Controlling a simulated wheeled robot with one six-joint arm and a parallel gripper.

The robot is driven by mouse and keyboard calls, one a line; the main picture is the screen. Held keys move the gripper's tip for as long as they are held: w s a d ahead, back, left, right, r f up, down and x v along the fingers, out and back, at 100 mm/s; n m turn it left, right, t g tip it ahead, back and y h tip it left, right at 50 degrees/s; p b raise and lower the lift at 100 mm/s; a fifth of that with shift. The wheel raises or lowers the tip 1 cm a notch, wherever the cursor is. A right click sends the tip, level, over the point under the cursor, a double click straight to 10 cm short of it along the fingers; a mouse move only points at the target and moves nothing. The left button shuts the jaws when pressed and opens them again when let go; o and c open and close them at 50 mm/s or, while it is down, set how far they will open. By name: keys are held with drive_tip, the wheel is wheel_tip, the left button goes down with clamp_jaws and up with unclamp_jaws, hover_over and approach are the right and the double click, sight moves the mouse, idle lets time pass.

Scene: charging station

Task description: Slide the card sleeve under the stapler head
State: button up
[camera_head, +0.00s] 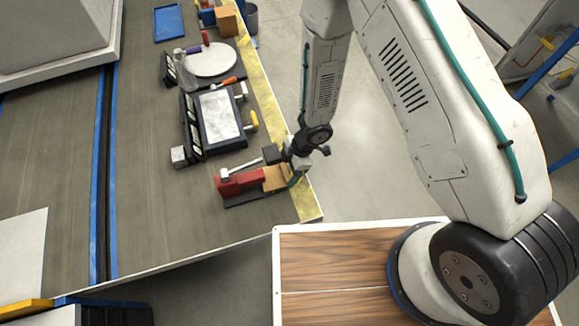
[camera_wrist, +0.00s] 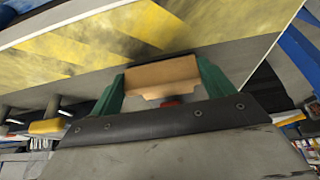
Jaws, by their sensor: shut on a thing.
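The red stapler (camera_head: 230,184) sits on a dark base near the table's front corner, with a silver lever on top. The tan card sleeve (camera_head: 273,178) is just to its right, its left end at or touching the stapler's right end; I cannot tell whether any of it is under the head. My gripper (camera_head: 288,176) is at the sleeve's right end. In the wrist view the sleeve (camera_wrist: 163,74) is held between the two green fingers of my gripper (camera_wrist: 160,82). A small red part shows below the sleeve there.
A black-framed device with a pale panel (camera_head: 221,115) and a round white plate (camera_head: 209,60) stand behind the stapler. A worn yellow strip (camera_head: 268,108) runs along the table's right edge. Bare table (camera_head: 150,225) lies left of the stapler.

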drive_tip(key=shift+s+a+f, duration=0.15)
drive_tip(key=shift+a, duration=0.5)
drive_tip(key=shift+d, duration=0.15)
drive_tip(key=shift+w+d+r, duration=0.2)
drive_tip(key=shift+w+d, duration=0.05)
drive_tip(key=shift+d, duration=0.65)
drive_tip(key=shift+w+d+r, duration=0.2)
drive_tip(key=shift+w+d, duration=0.1)
drive_tip(key=shift+d, duration=0.65)
drive_tip(key=shift+w+d+r, duration=0.2)
drive_tip(key=shift+w+d, duration=0.05)
drive_tip(key=shift+d, duration=0.65)
drive_tip(key=shift+s+a+f, duration=0.2)
drive_tip(key=shift+s+a, duration=0.05)
drive_tip(key=shift+a, duration=0.7)
drive_tip(key=shift+s+a+f, duration=0.2)
drive_tip(key=shift+s+a, duration=0.1)
drive_tip(key=shift+a, duration=0.65)
drive_tip(key=shift+s+a+f, duration=0.2)
drive_tip(key=shift+s+a, duration=0.05)
drive_tip(key=shift+a, duration=0.7)
drive_tip(key=o, duration=1)
drive_tip(key=shift+c, duration=0.2)
drive_tip(key=v, duration=0.7)
drive_tip(key=shift+r, duration=0.35)
drive_tip(key=shift+d, duration=0.15)
